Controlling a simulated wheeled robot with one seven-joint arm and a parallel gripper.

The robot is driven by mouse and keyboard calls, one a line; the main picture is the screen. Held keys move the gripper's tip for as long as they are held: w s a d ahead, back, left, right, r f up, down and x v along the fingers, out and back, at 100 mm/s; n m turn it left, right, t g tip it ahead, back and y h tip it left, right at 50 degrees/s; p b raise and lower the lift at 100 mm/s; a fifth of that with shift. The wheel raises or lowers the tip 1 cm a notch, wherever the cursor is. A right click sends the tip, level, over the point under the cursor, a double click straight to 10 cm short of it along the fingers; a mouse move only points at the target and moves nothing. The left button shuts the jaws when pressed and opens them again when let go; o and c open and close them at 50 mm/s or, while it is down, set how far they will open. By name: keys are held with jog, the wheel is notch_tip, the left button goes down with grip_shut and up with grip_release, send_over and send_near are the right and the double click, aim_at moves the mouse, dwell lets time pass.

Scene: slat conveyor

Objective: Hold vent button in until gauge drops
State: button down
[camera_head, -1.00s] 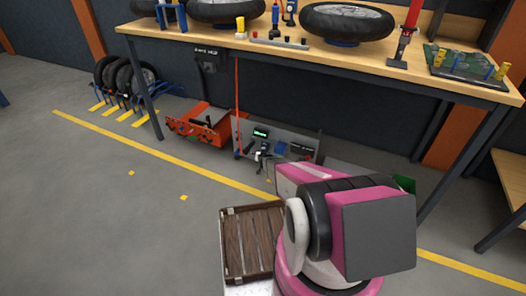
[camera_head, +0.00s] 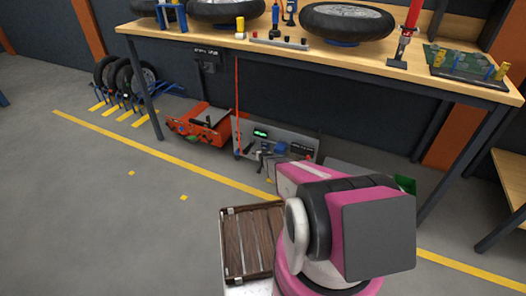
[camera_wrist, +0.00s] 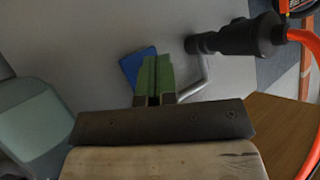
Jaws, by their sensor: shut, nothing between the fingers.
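A grey panel (camera_head: 245,130) stands under the workbench, with a small lit green display (camera_head: 260,133) whose reading is too small to tell. A blue part (camera_head: 281,147) sits on the panel right of the display. It also shows in the wrist view (camera_wrist: 130,66), partly behind my fingers. I cannot tell which part is the vent button. My gripper (camera_wrist: 153,80) is shut and empty, its green fingers together and pointing at the panel face. Contact with the panel or blue part cannot be told. In the head view my arm hides part of the panel's front.
A black fitting (camera_wrist: 240,38) with an orange hose (camera_wrist: 305,45) sits right of my fingers. An orange machine (camera_head: 200,125) stands left of the panel. A wooden crate (camera_head: 250,240) is near my base. The workbench top (camera_head: 400,78) overhangs the panel.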

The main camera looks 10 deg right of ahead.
jog(key=shift+w+d, duration=0.3)
jog(key=shift+w, duration=0.15)
dwell(2.1)
dwell(1.9)
jog(key=shift+s+a, duration=0.55)
jog(key=shift+s, duration=0.2)
jog(key=s+a, duration=0.1)
jog(key=s, duration=0.1)
jog(key=s+a, duration=0.2)
dwell(0.4)
jog(key=shift+s, duration=0.1)
